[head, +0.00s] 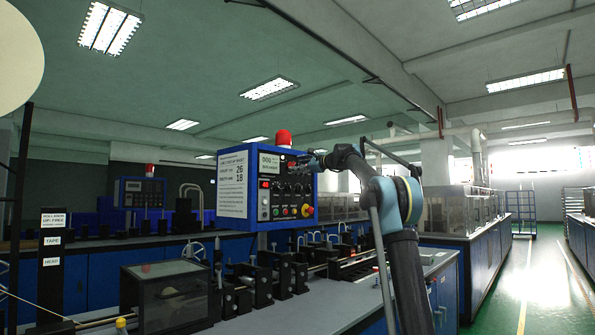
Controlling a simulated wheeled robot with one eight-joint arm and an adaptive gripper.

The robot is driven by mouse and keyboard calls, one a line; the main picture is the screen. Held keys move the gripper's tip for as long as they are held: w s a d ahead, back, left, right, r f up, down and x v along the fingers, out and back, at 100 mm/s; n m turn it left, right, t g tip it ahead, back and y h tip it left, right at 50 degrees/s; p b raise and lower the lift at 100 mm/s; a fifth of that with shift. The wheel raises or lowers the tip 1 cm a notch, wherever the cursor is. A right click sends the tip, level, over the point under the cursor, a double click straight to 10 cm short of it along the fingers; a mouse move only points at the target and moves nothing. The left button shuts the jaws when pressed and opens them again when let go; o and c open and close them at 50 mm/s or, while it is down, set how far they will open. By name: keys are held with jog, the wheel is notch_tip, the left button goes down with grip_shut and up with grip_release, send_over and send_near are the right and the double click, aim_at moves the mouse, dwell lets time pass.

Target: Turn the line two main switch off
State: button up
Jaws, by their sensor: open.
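A blue control box (315,184) with a grey face stands over the near bench, a red beacon (283,138) on top.
A white notice board (232,184) is on the box's left side. Below are black fixtures and a dark clear-sided case (165,297) on the grey bench (290,315). A second blue panel (141,193) stands farther back left. A green aisle (530,290) is free at right.

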jog(key=shift+x, duration=0.8)
jog(key=c, duration=1.1)
jog(key=shift+o, duration=0.2)
jog(key=shift+d, duration=0.1)
